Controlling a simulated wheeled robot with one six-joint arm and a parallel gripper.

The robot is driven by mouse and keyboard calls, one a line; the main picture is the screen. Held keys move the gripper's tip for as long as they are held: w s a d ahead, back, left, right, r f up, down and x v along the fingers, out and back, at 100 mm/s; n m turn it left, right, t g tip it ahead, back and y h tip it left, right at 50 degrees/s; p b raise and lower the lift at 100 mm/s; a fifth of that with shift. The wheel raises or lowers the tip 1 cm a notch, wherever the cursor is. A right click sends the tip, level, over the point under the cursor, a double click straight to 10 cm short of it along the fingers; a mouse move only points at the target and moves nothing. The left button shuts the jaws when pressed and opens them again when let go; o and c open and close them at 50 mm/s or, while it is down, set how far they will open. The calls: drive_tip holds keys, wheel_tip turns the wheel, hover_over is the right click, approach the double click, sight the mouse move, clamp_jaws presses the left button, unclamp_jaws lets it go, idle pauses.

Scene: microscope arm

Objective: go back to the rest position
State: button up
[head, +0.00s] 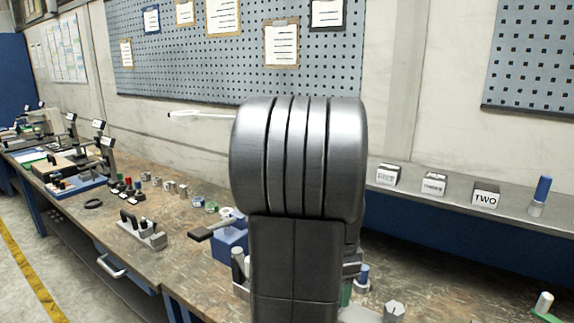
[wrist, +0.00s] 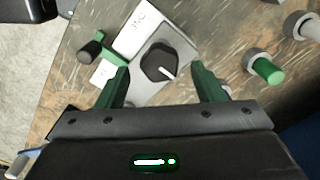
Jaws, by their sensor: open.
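My gripper (wrist: 162,78) shows in the wrist view with its two green fingers spread apart and nothing held between them. Beyond the fingertips is a black knob (wrist: 158,62) with a white pointer line, on a light grey plate (wrist: 150,94). I cannot tell how far the fingers are above it. In the head view my own arm fills the middle and hides the gripper and part of the bench.
The workbench (head: 180,262) holds a grey block with black handles (head: 142,232) and a blue fixture (head: 230,238). White labelled blocks (head: 486,194) and a blue-topped peg (head: 540,194) stand on the right ledge. In the wrist view, a green-ended cylinder (wrist: 266,70) lies right of the fingers.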

drive_tip(key=shift+f, duration=0.95)
